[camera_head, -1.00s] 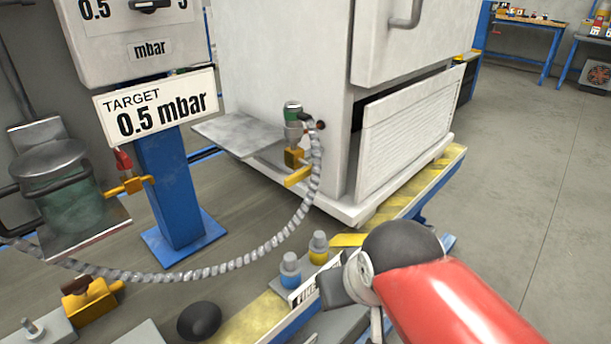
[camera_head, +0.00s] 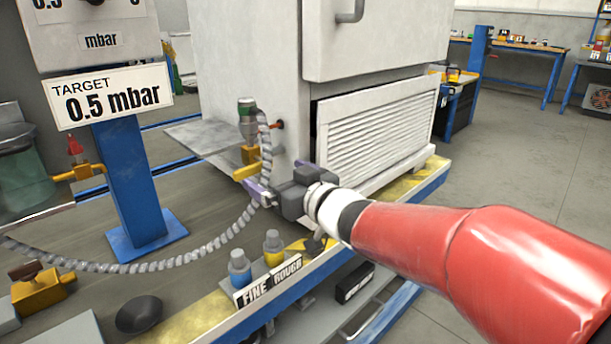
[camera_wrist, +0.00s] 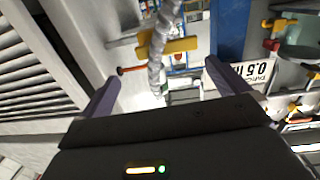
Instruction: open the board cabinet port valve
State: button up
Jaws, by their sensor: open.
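The port valve on the side of the white cabinet (camera_head: 235,80) has a yellow body (camera_head: 250,156) and a yellow bar handle (camera_head: 246,172), below a green-topped fitting (camera_head: 246,106). In the wrist view the yellow handle (camera_wrist: 180,46) lies beyond the fingertips, partly hidden by the grey corrugated hose (camera_wrist: 155,72). My gripper (camera_head: 256,192) is at the cabinet's lower front corner, just right of and below the handle. In the wrist view my gripper (camera_wrist: 163,72) is open, its purple fingers apart and nothing clasped. The hose crosses the gap between them in the picture; its depth is unclear.
The hose (camera_head: 190,255) sags from the fitting across the bench to the left. A red-handled yellow valve (camera_head: 76,172) stands by a glass vessel (camera_head: 22,170). FINE and ROUGH knobs (camera_head: 273,248) are below my gripper. A blue post (camera_head: 133,185) is left.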

aim_at(255, 166)
jog(key=shift+n+y, duration=0.3)
jog(key=shift+y, duration=0.2)
jog(key=x, duration=0.8)
jog(key=shift+s+a+f, duration=0.15)
jog(key=shift+s+a, duration=0.1)
jog(key=c, duration=1.2)
jog(key=shift+o, duration=0.2)
